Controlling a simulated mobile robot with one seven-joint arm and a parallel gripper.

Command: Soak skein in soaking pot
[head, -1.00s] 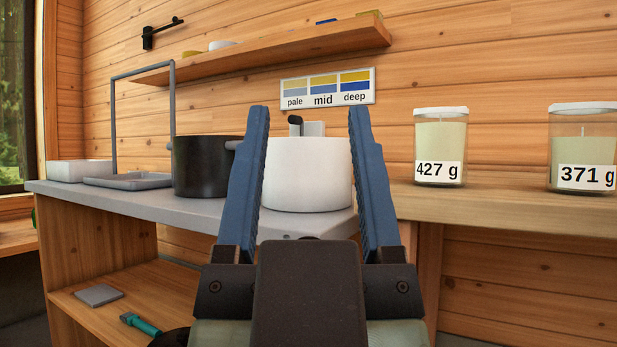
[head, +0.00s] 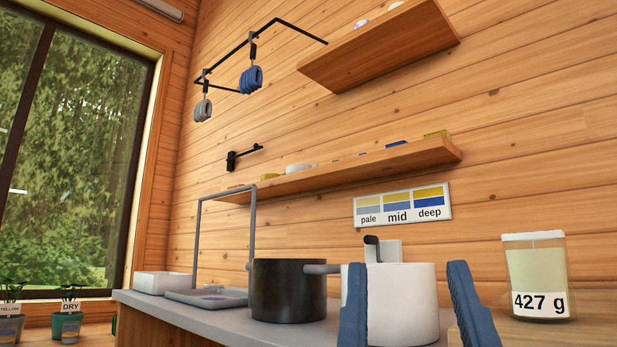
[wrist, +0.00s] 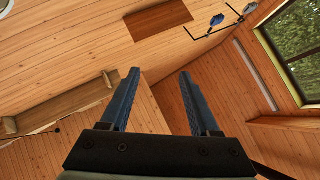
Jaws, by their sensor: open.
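A grey skein (head: 203,109) and a blue skein (head: 251,79) hang from a black wall rack (head: 243,45) at the upper left. The blue skein also shows in the wrist view (wrist: 217,19), near the top edge. A black pot (head: 288,290) and a white pot (head: 403,305) stand side by side on the grey counter; no label shows which is the soaking pot, and their insides are hidden. My gripper (head: 408,268) is open and empty, its blue fingers in front of the white pot in the picture. In the wrist view the gripper (wrist: 158,74) is far from the skeins.
A wooden shelf (head: 345,172) and a higher one (head: 385,45) jut from the wall. A grey frame (head: 252,230) rises over a tray (head: 205,297) beside a white basin (head: 163,283). A jar marked 427 g (head: 538,275) stands at right. A window is at left.

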